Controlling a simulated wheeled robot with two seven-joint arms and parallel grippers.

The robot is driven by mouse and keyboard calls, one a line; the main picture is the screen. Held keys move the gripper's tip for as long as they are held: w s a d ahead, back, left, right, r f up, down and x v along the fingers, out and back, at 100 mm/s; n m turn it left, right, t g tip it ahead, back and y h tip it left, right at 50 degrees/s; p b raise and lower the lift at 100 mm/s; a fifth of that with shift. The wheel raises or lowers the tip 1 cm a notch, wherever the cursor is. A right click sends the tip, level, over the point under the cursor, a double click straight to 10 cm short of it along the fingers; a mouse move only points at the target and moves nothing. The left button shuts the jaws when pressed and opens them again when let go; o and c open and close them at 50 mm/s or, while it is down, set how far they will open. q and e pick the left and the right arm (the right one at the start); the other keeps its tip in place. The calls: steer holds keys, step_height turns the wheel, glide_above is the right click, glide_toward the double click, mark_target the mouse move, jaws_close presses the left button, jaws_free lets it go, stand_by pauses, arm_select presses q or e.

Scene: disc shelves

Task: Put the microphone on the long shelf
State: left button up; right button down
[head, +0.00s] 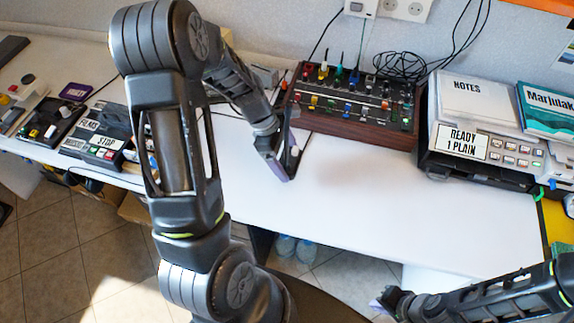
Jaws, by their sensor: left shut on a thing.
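My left gripper (284,156) points down over the white desk (345,200), just in front of the mixer. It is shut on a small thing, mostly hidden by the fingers. I cannot make out its shape or tell whether it is the microphone. I see no microphone clearly anywhere else. My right gripper (385,303) is low at the bottom right, in front of the desk edge, and I cannot tell whether it is open. A strip of orange board (545,5) shows at the top right corner; I cannot tell whether it is the long shelf.
A wood-sided mixer (350,125) with coloured knobs stands behind the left gripper. Black cables (400,66) lie behind. Several devices line the left side. The middle of the desk is clear.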

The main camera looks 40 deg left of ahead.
arm_select(q)
steer(key=shift+f, duration=1.75)
steer(key=o, duration=1.6)
steer(key=shift+f, duration=0.1)
steer(key=v, duration=1.2)
steer(key=shift+s, duration=0.1)
